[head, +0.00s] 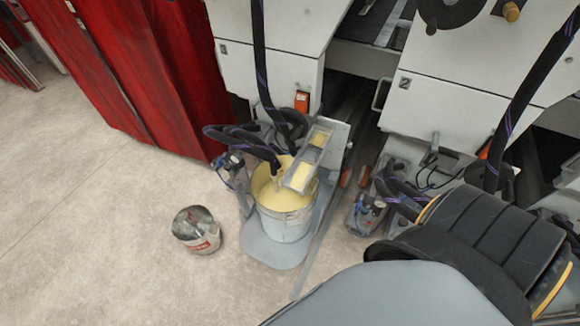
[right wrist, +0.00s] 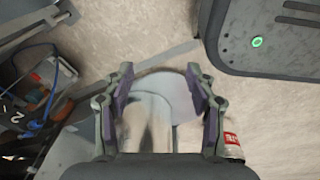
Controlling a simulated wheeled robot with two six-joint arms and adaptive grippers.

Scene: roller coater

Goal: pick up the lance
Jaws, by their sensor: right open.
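A metal bucket (head: 285,222) of pale yellow paint stands on a grey rounded base plate (head: 262,250) in the head view. A short paint-smeared rod (head: 277,181), which may be the lance, dips into the paint below dark hoses. A metal trough (head: 305,165) with yellow paint slants over the bucket's rim. My right gripper (right wrist: 160,84) is open in the right wrist view, with nothing clearly held. A shiny pale surface (right wrist: 150,122), seemingly the bucket, shows between its fingers, with the plate beyond. Neither gripper shows in the head view.
A small can (head: 197,230) with a red label stands on the floor left of the bucket. White machine cabinets (head: 265,75) rise behind, and a red curtain (head: 130,70) hangs at left. Hoses and fittings (head: 365,213) lie to the right. The floor at lower left is clear.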

